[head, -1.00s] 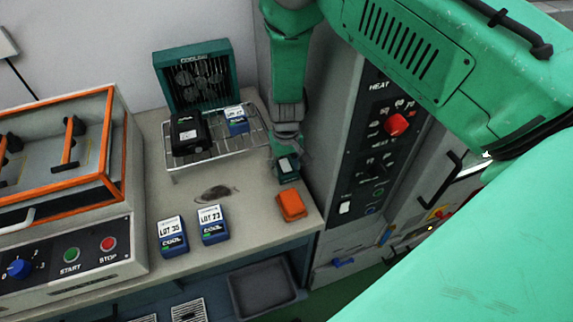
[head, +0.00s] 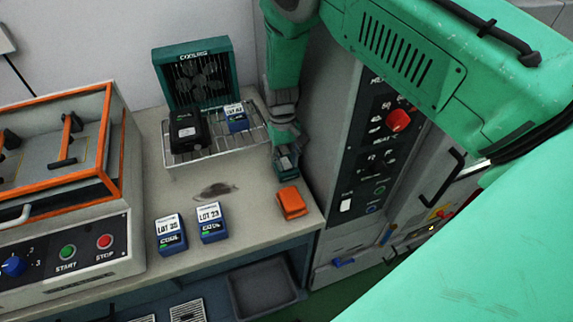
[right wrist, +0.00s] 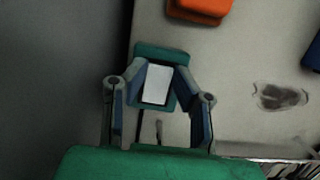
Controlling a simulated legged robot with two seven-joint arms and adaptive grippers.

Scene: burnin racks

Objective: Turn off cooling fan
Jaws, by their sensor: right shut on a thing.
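The teal cooling fan (head: 192,77) stands upright at the back of the bench, behind a wire rack. A small teal box with a white face (right wrist: 157,84) sits on the bench near its right edge; I cannot tell whether it is the fan's switch. My right gripper (head: 286,162) reaches down from above to this box, right of the rack. In the right wrist view, the right gripper's fingers (right wrist: 159,92) close on the box from both sides. The fingers hide part of the box in the head view. My left gripper is not in view.
On the wire rack (head: 225,150) lie a black block (head: 186,133) and a blue lot box (head: 236,118). Two blue lot boxes (head: 170,236) and an orange block (head: 292,203) stand in front. A heat panel (head: 376,150) rises close on the right.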

